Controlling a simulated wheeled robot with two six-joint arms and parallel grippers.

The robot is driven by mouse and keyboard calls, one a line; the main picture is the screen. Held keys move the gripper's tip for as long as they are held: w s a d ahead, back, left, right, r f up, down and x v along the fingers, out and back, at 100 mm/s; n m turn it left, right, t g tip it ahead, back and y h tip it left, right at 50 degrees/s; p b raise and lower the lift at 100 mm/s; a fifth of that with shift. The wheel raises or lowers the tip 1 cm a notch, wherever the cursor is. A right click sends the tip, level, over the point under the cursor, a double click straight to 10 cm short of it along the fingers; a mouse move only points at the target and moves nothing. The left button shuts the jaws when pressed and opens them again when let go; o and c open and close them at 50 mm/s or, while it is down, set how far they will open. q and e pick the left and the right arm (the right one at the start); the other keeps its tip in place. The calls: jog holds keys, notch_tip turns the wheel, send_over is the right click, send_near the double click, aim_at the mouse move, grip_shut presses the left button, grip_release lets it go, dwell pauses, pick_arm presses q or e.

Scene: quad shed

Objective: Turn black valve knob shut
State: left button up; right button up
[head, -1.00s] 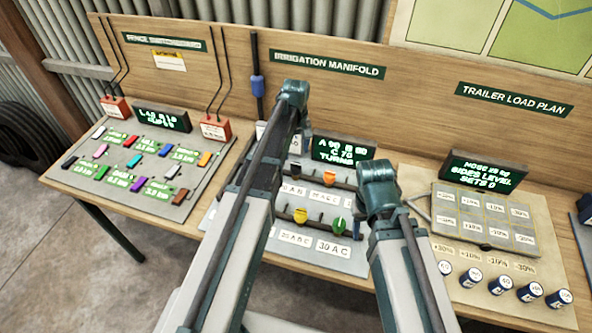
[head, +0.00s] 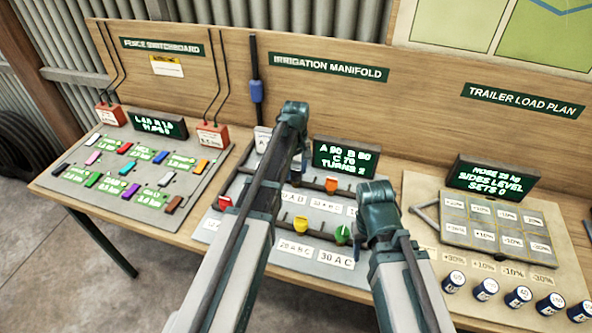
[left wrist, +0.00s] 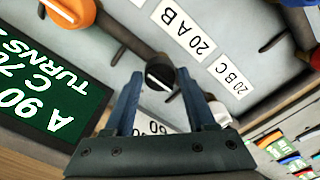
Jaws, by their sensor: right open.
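The black valve knob (left wrist: 160,73) shows in the left wrist view, with a pale stripe across its top. It lies between the two blue fingertips of my left gripper (left wrist: 158,78), with a visible gap on each side, so the jaws look open around or just above it. I cannot tell whether they touch it. In the head view my left arm hides the knob and most of that gripper. My right gripper (head: 357,246) is mostly hidden behind its wrist, beside the green knob (head: 342,234). The manifold display (head: 346,168) reads A 90, B 80, C 70, TURNS 2.
Other manifold knobs stand close by: orange (head: 331,184), yellow (head: 301,224) and red (head: 224,202). The fence switchboard (head: 140,178) is on the left. The trailer load panel (head: 495,225) and several cans (head: 518,297) are on the right.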

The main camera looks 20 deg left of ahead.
pick_arm(q)
grip_shut()
jog(key=shift+m, duration=0.4)
jog(key=m, duration=0.8)
jog(key=shift+m, duration=0.3)
jog(key=m, duration=0.4)
jog(key=shift+m, duration=2.2)
